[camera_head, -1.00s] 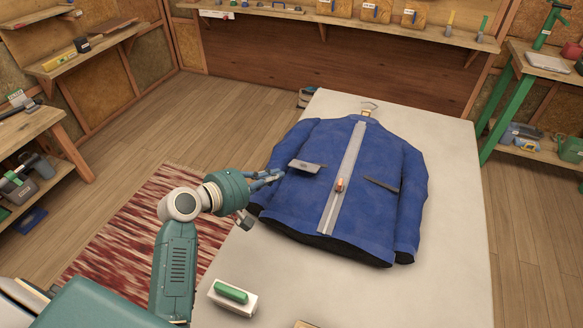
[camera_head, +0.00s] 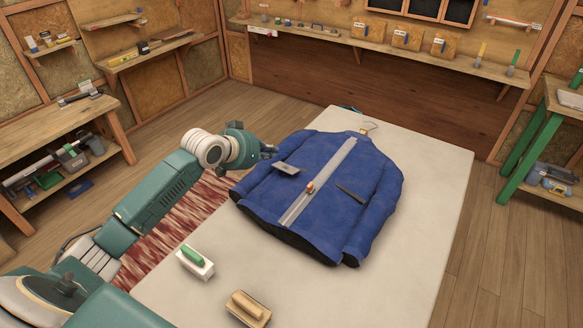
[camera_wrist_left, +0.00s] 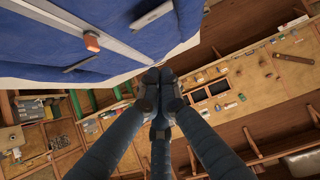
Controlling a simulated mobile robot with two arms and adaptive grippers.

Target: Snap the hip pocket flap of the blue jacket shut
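The blue jacket (camera_head: 325,190) lies front up on a pale table, with a grey front strip down its middle. The left pocket flap (camera_head: 286,169) is light grey and looks raised from the cloth; a light grey flap also shows in the left wrist view (camera_wrist_left: 153,16). The right pocket (camera_head: 350,193) shows as a thin dark grey strip. My left gripper (camera_head: 270,151) is by the jacket's left sleeve, up and left of the left flap. In the left wrist view its fingertips (camera_wrist_left: 157,76) meet with nothing visible between them. My right gripper is not in view.
An orange-brown pull (camera_head: 310,187) sits on the front strip. A green-handled white block (camera_head: 195,262) and a wooden brush-like block (camera_head: 248,308) lie at the table's near left. The table (camera_head: 420,230) is clear right of the jacket. Shelves and benches line the walls.

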